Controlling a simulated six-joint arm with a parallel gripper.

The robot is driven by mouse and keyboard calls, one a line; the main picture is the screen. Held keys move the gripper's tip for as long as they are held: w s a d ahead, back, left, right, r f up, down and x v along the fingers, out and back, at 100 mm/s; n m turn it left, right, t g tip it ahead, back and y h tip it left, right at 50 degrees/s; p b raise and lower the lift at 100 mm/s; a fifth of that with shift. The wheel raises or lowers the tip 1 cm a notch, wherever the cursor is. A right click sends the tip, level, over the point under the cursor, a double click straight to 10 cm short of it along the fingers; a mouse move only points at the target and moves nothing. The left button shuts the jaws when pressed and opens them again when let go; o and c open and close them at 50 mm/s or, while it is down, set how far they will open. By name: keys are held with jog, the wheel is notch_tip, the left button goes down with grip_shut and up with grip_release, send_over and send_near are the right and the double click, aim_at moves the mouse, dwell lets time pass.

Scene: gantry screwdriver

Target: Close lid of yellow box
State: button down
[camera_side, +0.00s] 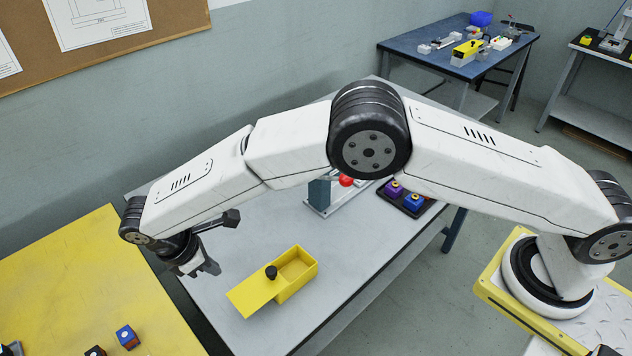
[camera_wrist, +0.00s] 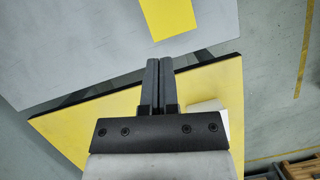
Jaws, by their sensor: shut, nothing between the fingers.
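The yellow box (camera_side: 298,283) stands on the grey table with its right part open and its inside showing. Its flat yellow lid (camera_side: 250,292) is slid toward the left, covering only part of the box and sticking out past it. A black knob (camera_side: 271,272) stands on the lid near the open part. My gripper (camera_side: 207,270) is to the left of the lid, above the table and apart from it. In the wrist view my gripper (camera_wrist: 159,62) has its two fingers together and empty. A yellow surface, probably the lid (camera_wrist: 168,17), shows beyond the fingertips.
The grey table (camera_side: 225,322) has free room around the box. A yellow table (camera_side: 75,262) with several small blocks is at the left. A stand with a red part (camera_side: 346,181) and a dark tray (camera_side: 425,208) with coloured blocks are behind the box.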

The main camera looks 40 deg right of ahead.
send_near(266, 281)
jog(key=f, duration=0.1)
jog(key=a+f, duration=0.1)
jog(key=f, duration=0.1)
jog(key=a+f, duration=0.1)
jog(key=f, duration=0.1)
jog(key=shift+w+f, duration=0.15)
jog(key=shift+f, duration=0.05)
jog(key=shift+d+r, duration=0.25)
jog(key=shift+d, duration=0.15)
jog(key=shift+s+d, duration=0.2)
jog(key=shift+d, duration=0.55)
jog(key=shift+s+d, duration=0.2)
jog(key=shift+d, duration=0.55)
jog(key=d, duration=0.9)
jog(key=shift+d, duration=0.2)
